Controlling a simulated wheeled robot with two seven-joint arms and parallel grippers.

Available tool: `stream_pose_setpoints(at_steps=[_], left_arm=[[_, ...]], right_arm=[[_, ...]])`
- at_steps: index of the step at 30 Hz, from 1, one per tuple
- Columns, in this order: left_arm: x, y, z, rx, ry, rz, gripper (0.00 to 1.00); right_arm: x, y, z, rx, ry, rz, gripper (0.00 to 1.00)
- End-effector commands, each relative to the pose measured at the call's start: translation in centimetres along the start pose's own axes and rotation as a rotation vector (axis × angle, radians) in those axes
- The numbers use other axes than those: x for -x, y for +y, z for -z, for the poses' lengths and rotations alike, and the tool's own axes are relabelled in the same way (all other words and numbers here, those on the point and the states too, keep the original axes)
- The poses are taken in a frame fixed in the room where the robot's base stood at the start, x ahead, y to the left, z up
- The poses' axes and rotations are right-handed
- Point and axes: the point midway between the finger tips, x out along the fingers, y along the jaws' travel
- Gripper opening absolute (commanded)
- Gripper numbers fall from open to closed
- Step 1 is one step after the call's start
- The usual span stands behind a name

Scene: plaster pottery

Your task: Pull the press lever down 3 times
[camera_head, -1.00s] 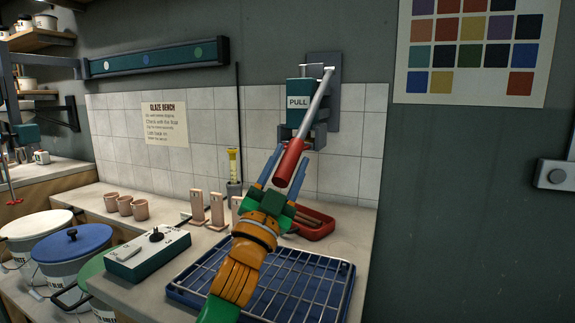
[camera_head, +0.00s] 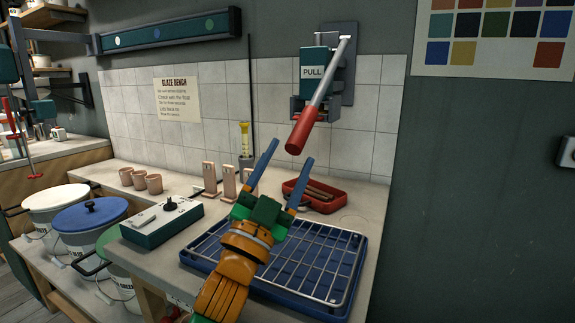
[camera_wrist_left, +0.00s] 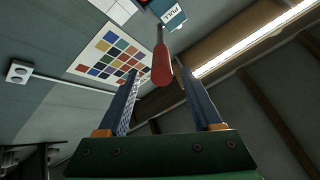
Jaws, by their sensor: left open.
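The press lever is a grey rod (camera_head: 328,80) with a red handle (camera_head: 301,133), slanting down and toward me from the wall-mounted press (camera_head: 313,70) marked PULL. My left gripper (camera_head: 290,153) is open, its two blue fingers pointing up, just below the red handle in the head view. In the left wrist view the red handle (camera_wrist_left: 161,66) shows beyond and between the spread fingertips, and no contact is visible. My right gripper is not in view.
A blue tray with a wire rack (camera_head: 318,262) lies on the bench below my left arm. A red dish (camera_head: 312,200) stands behind it. A green control box (camera_head: 161,222), small cups (camera_head: 139,179) and lidded buckets (camera_head: 91,222) are to the left.

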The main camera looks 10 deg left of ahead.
Motion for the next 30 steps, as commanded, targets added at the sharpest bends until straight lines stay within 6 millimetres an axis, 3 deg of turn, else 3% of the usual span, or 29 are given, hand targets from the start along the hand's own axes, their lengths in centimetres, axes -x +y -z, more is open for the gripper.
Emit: stream_pose_setpoints(at_steps=[3,5,7,11,15,18,20,23,30], left_arm=[[0.0,0.0,0.0,0.000,0.000,0.000,0.67],[-0.1,-0.1,0.1,0.002,-0.001,-0.001,0.53],[-0.3,-0.3,1.0,0.022,-0.014,-0.008,0.34],[-0.2,-1.1,4.1,0.127,-0.085,-0.036,0.00],[1.1,-2.9,8.2,0.274,-0.196,-0.049,0.00],[2.4,-4.0,10.0,0.351,-0.263,-0.043,0.00],[3.1,-4.3,10.4,0.377,-0.286,-0.039,0.00],[3.8,-4.2,10.1,0.394,-0.302,-0.034,0.00],[2.5,-3.4,8.7,0.393,-0.293,-0.031,0.00]], right_arm=[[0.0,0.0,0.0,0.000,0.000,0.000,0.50],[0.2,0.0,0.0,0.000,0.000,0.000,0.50],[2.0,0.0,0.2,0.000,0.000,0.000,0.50],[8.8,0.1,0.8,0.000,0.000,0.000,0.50],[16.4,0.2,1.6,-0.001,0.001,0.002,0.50],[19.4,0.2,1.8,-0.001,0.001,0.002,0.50],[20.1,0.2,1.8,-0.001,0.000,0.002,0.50],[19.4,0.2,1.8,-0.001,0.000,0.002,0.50],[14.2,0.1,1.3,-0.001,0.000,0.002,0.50]])
